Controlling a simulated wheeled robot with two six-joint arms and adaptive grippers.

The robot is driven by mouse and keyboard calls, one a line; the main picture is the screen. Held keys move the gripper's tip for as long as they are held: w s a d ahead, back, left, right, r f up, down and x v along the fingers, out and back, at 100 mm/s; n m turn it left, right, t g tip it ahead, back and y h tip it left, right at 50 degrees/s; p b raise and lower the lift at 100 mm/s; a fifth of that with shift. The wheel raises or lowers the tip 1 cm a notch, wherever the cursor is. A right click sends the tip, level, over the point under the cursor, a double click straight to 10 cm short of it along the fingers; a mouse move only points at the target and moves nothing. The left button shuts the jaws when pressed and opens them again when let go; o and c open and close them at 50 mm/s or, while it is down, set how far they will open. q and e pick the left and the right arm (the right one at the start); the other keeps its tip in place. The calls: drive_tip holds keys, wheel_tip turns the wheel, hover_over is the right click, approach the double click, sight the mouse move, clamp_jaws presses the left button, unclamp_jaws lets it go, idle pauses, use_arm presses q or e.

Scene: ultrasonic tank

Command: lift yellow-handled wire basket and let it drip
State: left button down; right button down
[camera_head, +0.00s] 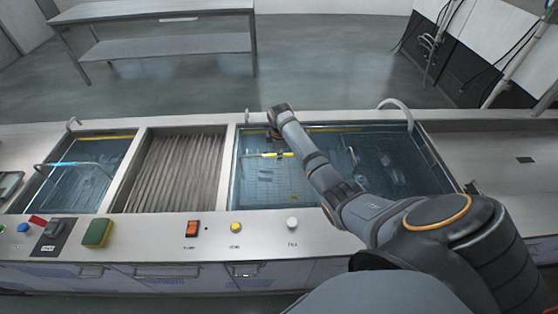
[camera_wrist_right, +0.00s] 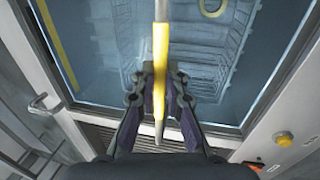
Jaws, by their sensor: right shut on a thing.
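The yellow handle (camera_head: 284,154) of the wire basket shows above the water in the middle tank, in the head view. My right gripper (camera_wrist_right: 161,100) is shut on this yellow handle (camera_wrist_right: 161,60), with a finger on each side in the wrist view. The wire basket (camera_wrist_right: 205,70) is below the handle and looks to be under the blue water, its mesh blurred. In the head view my right arm reaches over the tank and hides part of it. My left gripper is in neither view.
A left tank (camera_head: 41,190) holds a basket with a light-blue handle (camera_head: 68,164). A ribbed drain section (camera_head: 174,172) lies between the tanks. The front panel has a green-yellow sponge (camera_head: 97,233), an orange switch (camera_head: 192,229) and knobs. Bare steel counter (camera_head: 490,165) is at right.

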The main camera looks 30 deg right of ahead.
wheel_tip(320, 180, up, 9)
drive_tip(key=shift+b, duration=0.9)
wheel_tip(320, 180, up, 11)
drive_tip(key=p, duration=1.1)
idle(5.1)
